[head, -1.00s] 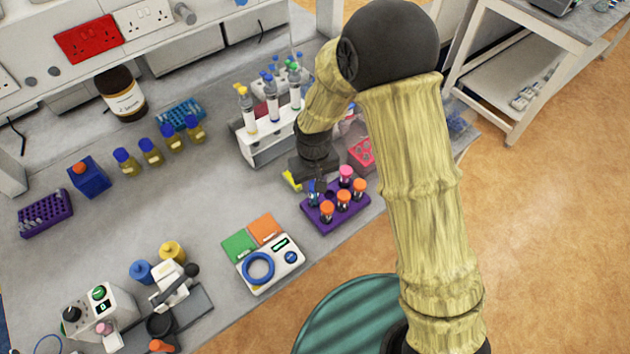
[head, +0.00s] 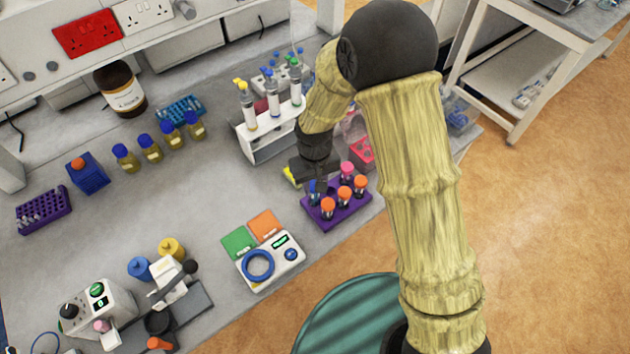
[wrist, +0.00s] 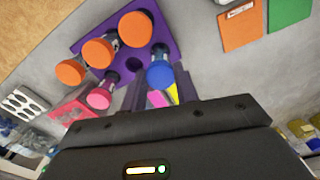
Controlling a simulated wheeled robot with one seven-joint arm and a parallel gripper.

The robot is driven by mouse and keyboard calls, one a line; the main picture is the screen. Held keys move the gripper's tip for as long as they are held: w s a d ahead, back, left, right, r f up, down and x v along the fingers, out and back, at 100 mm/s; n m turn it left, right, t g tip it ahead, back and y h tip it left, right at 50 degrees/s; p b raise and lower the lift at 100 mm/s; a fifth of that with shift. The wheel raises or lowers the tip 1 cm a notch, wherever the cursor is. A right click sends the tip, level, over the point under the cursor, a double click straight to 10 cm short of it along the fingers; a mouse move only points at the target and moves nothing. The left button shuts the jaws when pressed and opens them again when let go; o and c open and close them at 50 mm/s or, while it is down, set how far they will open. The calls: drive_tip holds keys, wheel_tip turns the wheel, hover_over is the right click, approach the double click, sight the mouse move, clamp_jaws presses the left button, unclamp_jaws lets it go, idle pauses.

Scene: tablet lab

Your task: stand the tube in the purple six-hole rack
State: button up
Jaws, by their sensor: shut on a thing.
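The purple six-hole rack (head: 340,217) stands near the bench's front edge, with three orange-capped tubes in one row and a pink-capped tube (head: 347,169) in the other. In the wrist view the rack (wrist: 165,35) shows a bare middle hole (wrist: 134,66) beside the pink cap. My gripper (head: 317,184) points down over the rack's left corner. It is shut on a blue-capped tube (wrist: 160,75), whose cap shows between the fingers. The tube is in line with the corner hole; its lower end is hidden, so I cannot tell how deep it sits.
A white rack (head: 262,152) with several tubes stands behind my gripper. A pink rack (head: 361,155) is to its right. A scale with a blue ring (head: 258,264) and green and orange pads lie to the left.

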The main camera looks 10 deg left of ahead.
drive_tip(key=shift+f+b, duration=0.35)
drive_tip(key=shift+f, duration=0.25)
idle(0.6)
drive_tip(key=o, duration=0.9)
wheel_tip(320, 180, up, 18)
drive_tip(key=b, duration=0.3)
drive_tip(key=shift+f, duration=0.25)
